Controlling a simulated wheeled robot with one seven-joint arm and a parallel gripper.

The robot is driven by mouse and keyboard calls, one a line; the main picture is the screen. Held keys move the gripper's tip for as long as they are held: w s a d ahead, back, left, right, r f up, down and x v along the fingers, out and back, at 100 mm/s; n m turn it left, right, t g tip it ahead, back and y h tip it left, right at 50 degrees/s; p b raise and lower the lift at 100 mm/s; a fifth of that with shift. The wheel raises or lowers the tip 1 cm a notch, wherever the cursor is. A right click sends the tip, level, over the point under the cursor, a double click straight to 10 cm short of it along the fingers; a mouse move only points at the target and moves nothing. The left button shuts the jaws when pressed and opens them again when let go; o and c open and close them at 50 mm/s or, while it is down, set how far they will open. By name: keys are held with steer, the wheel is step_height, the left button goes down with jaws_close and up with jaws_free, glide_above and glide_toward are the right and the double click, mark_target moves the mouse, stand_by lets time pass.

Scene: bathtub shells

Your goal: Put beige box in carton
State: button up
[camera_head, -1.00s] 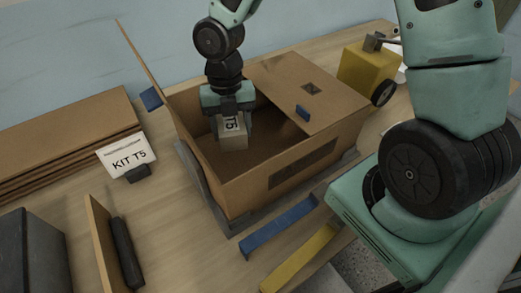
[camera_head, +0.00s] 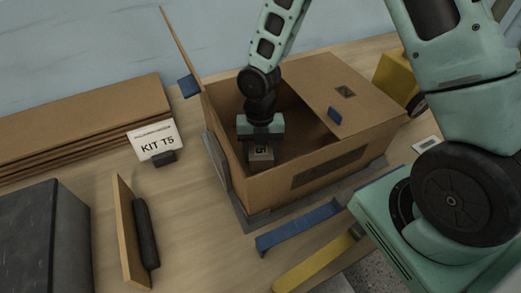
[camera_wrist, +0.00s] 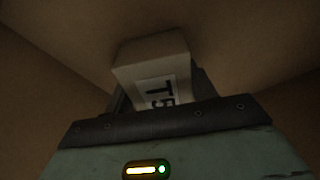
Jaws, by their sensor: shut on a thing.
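The beige box (camera_head: 261,155) with a white label reading T5 is inside the open carton (camera_head: 270,190). My gripper (camera_head: 261,144) is shut on it, reaching down through the carton's open top. In the wrist view, the beige box (camera_wrist: 155,72) sits between the fingers of my gripper (camera_wrist: 158,95), with brown carton walls around it. Whether the box touches the carton floor cannot be told. One carton flap stands upright on the left, and the right part of the top is covered by a flap.
A KIT T5 sign (camera_head: 156,140) and flat cardboard sheets (camera_head: 90,125) lie left of the carton. A dark grey block (camera_head: 40,240) stands front left. Blue (camera_head: 298,226) and yellow (camera_head: 318,262) strips lie in front. A yellow object (camera_head: 395,76) stands behind right.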

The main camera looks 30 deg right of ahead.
steer(key=shift+f, duration=0.1)
steer(key=o, duration=1.2)
